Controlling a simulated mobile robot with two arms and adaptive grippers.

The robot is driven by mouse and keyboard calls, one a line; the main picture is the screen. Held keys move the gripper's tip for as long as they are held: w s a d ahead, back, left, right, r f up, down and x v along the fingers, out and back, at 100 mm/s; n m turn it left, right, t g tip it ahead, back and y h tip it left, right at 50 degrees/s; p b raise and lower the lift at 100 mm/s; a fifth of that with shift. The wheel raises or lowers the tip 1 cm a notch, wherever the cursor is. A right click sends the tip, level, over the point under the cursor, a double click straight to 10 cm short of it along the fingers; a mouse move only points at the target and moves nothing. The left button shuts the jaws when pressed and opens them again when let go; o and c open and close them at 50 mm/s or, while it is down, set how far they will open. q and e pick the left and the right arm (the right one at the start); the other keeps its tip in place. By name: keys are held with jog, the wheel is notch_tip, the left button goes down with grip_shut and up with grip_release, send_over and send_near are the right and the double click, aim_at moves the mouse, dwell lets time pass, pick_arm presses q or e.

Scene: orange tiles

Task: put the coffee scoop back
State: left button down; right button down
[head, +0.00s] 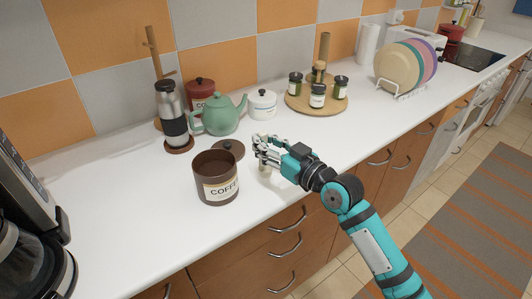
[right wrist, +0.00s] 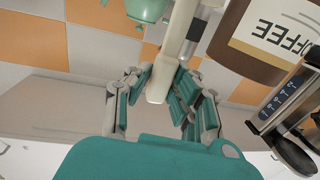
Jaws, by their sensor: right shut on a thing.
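The brown coffee canister (head: 217,188) stands open near the front edge of the counter, its label facing front. Its dark lid (head: 229,149) is just behind it. My right gripper (head: 262,148) is to the right of the canister, apart from it and above the counter. In the right wrist view, the gripper (right wrist: 163,82) is shut on the pale, long coffee scoop (right wrist: 178,35); the scoop's far end runs out of the picture. The canister also shows in that view (right wrist: 240,50), beside the scoop. My left gripper is not in view.
A teal teapot (head: 222,117), a white sugar pot (head: 262,105) and a French press (head: 172,115) stand behind. A round wooden tray (head: 318,106) holds small jars. A coffee machine (head: 30,215) is at left. The counter left of the canister is clear.

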aim_at(266, 167)
notch_tip(266, 167, down, 3)
jog(key=shift+f, duration=0.1)
jog(key=shift+f, duration=0.15)
jog(key=c, duration=1.2)
grip_release()
jog(key=shift+r, duration=0.35)
jog(key=b+v, duration=0.1)
jog(key=v, duration=1.1)
jog(key=shift+d+f+b, duration=0.1)
jog(key=shift+b, duration=0.2)
